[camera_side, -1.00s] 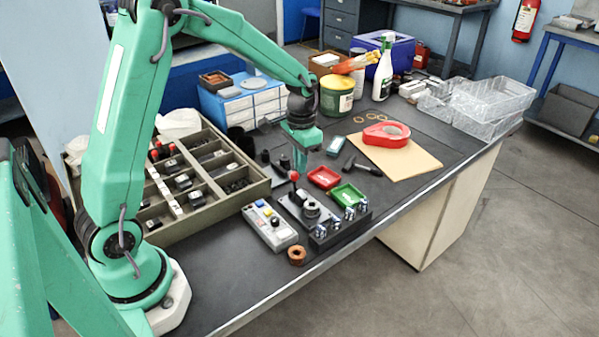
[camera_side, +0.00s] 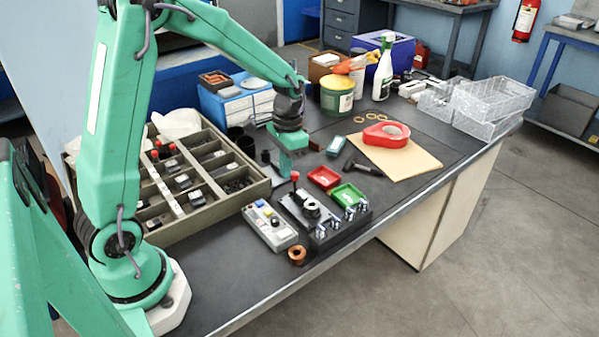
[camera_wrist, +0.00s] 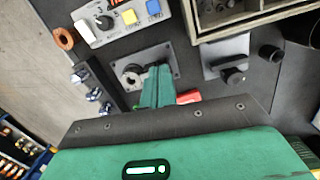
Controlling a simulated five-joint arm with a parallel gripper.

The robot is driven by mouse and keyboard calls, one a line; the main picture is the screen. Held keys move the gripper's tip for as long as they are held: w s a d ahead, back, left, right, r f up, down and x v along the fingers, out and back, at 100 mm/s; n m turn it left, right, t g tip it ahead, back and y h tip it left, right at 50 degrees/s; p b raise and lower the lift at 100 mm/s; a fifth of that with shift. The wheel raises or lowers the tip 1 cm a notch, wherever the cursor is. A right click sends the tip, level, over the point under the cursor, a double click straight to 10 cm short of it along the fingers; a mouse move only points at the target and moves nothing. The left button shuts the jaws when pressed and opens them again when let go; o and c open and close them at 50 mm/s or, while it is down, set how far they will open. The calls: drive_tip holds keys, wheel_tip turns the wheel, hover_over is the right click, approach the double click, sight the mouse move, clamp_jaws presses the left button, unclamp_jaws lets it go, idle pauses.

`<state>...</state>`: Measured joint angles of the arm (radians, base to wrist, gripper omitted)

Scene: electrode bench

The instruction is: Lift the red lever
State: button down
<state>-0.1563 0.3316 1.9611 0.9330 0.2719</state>
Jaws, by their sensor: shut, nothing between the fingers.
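The red lever's red knob (camera_side: 294,176) shows in the side view, on a short dark shaft at the back of a grey plate (camera_side: 291,209) with a round black hub. In the wrist view the red end (camera_wrist: 189,97) shows just right of my gripper (camera_wrist: 157,72), partly hidden by my gripper body. My gripper (camera_side: 286,165) is shut and empty. In the side view its tips sit just above and left of the red knob, seemingly apart from it. Whether they touch cannot be told.
A grey button box (camera_side: 270,228) and a black block with metal posts (camera_side: 340,230) flank the plate. A copper ring (camera_side: 297,255), red tray (camera_side: 323,178) and green tray (camera_side: 347,194) lie nearby. A compartment box (camera_side: 262,187) stands left.

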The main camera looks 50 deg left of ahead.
drive_tip(key=s+r, duration=0.4)
drive_tip(key=r, duration=0.1)
drive_tip(key=shift+a+t, duration=0.35)
drive_tip(key=shift+t, duration=0.05)
drive_tip(key=shift+r, duration=0.15)
drive_tip(key=s+d+r+n+t, duration=0.1)
drive_tip(key=s+d+r+t, duration=0.4)
drive_tip(key=s, duration=0.7)
drive_tip(key=shift+s+d+r+t, duration=0.4)
drive_tip(key=shift+d+r, duration=0.55)
drive_tip(key=shift+r, duration=1.4)
